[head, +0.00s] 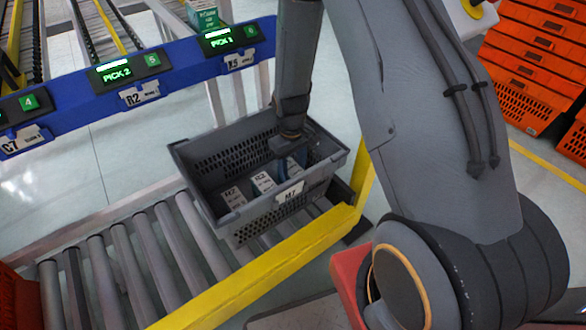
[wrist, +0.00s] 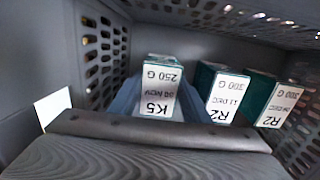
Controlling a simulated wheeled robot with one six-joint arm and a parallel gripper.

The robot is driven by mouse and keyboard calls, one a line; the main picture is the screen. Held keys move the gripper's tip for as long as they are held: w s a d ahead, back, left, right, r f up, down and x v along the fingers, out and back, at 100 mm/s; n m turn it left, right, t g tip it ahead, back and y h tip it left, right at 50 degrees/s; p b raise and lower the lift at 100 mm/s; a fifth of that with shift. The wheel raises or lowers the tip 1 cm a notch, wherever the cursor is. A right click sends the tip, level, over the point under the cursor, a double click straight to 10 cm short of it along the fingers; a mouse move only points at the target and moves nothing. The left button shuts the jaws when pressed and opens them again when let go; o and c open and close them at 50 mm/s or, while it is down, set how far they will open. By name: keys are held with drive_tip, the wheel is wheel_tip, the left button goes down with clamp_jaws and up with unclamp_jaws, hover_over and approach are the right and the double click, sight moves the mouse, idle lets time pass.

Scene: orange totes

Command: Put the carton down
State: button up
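A carton with a white label reading K5, 250 G (wrist: 160,88) sits between the blue fingers of my gripper (wrist: 152,104) in the wrist view. The fingers lie against its two sides. In the head view my gripper (head: 290,165) reaches down inside a grey tote (head: 262,220), and the arm's end hides most of the held carton. Two green cartons with white labels reading R2, 300 G stand beside it in the wrist view, a nearer one (wrist: 226,98) and a farther one (wrist: 277,105). Whether the held carton touches the tote floor cannot be told.
The tote stands on a roller conveyor (head: 125,240) with a yellow side rail (head: 265,262). A blue beam (head: 180,62) with lit pick displays runs behind it. Orange totes (head: 535,50) are stacked at the right. Perforated tote walls (wrist: 105,50) stand close around my gripper.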

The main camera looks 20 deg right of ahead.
drive_tip(key=o, duration=0.4)
wheel_tip(320, 180, up, 13)
drive_tip(key=p, duration=0.3)
drive_tip(key=s+a+r, duration=0.3)
drive_tip(key=s+r, duration=0.1)
drive_tip(key=r, duration=0.3)
drive_tip(key=s+a+r, duration=0.4)
drive_tip(key=r, duration=0.3)
drive_tip(key=shift+m+t+y, duration=0.3)
drive_tip(key=shift+y, duration=0.1)
drive_tip(key=s+a+r, duration=0.1)
drive_tip(key=s+r, duration=0.1)
drive_tip(key=s, duration=0.3)
drive_tip(key=s+a+r, duration=0.1)
drive_tip(key=s+r, duration=0.2)
drive_tip(key=s, duration=0.2)
drive_tip(key=s+a+r, duration=0.1)
drive_tip(key=s+r, duration=0.2)
drive_tip(key=s, duration=0.3)
drive_tip(key=shift+s+r, duration=0.1)
drive_tip(key=shift+r, duration=0.15)
